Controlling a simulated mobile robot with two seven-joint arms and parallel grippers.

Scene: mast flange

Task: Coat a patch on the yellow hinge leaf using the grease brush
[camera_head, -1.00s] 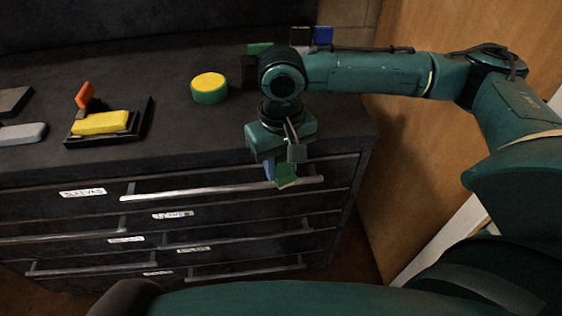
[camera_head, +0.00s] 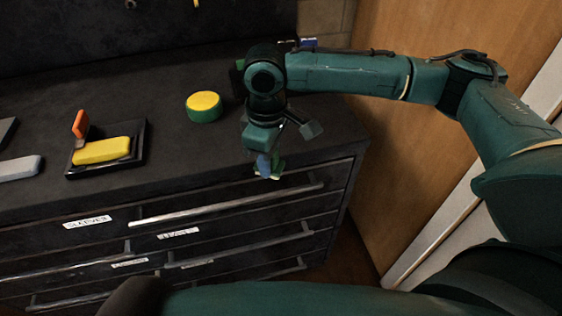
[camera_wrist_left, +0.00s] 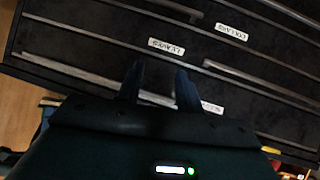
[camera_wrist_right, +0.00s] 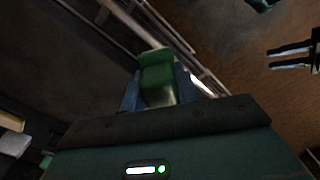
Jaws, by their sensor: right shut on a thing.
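The yellow hinge leaf (camera_head: 102,151) lies flat on a black base (camera_head: 136,160) at the left of the cabinet top, with an orange leaf (camera_head: 80,124) standing tilted behind it. My right gripper (camera_head: 268,167) is in front of the cabinet's front edge, well to the right of the hinge. It is shut on a green, blocky thing, probably the grease brush (camera_wrist_right: 157,75), whose far end is hard to make out. My left gripper (camera_wrist_left: 159,85) is out of the head view; its wrist view shows its fingers apart and empty before the drawer fronts.
A round green pot with a yellow top (camera_head: 203,106) stands between the hinge and my right arm. A grey block (camera_head: 20,167) lies at the far left. Drawer handles (camera_head: 225,205) jut out below the top. A wooden panel (camera_head: 410,170) stands at the right.

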